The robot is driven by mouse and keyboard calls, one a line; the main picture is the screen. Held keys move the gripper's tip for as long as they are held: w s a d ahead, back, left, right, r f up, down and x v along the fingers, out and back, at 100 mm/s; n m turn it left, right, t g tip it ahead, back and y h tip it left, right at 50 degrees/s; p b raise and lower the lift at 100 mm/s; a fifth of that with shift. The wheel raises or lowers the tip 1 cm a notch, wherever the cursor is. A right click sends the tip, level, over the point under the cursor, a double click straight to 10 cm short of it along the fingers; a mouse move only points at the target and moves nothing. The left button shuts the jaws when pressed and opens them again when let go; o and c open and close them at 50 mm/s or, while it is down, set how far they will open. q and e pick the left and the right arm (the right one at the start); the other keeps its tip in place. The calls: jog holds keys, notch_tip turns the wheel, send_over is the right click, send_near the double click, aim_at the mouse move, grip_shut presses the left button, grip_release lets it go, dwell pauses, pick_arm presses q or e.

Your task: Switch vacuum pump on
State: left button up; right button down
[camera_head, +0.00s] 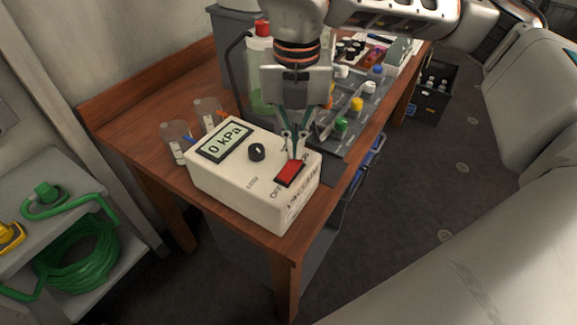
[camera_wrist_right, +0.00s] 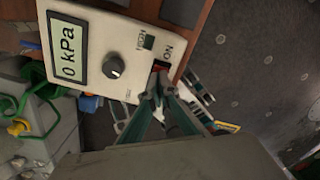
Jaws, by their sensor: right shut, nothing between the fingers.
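The vacuum pump (camera_head: 240,191) is a cream box on the near end of the wooden table. Its display (camera_head: 224,143) reads 0 kPa, and a black knob (camera_head: 256,152) sits beside it. A red rocker switch (camera_head: 290,173) is on the top near the right edge, with OFF lettering beside it. My right gripper (camera_head: 293,152) points down with its fingertips together and empty, right at the far end of the switch. In the right wrist view the fingertips (camera_wrist_right: 157,94) partly cover the switch (camera_wrist_right: 160,69), next to the word ON; contact cannot be told. My left gripper is not in view.
Clear beakers (camera_head: 176,142) stand left behind the pump, and a green-filled bottle (camera_head: 259,75) is behind it. A grey rack with coloured-cap vials (camera_head: 357,104) lies right of the gripper. A shelf with a green hose (camera_head: 78,262) is at left.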

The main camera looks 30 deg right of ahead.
aim_at(295, 162)
jog(key=shift+f, duration=0.15)
jog(key=shift+f+b, duration=0.7)
jog(key=shift+f, duration=0.3)
dwell(0.8)
jog(key=shift+r+p, duration=1.05)
jog(key=shift+r, duration=0.7)
jog(key=shift+r+p, duration=1.1)
jog(key=shift+r, duration=0.75)
jog(key=shift+f, duration=0.1)
jog(key=shift+s, duration=0.1)
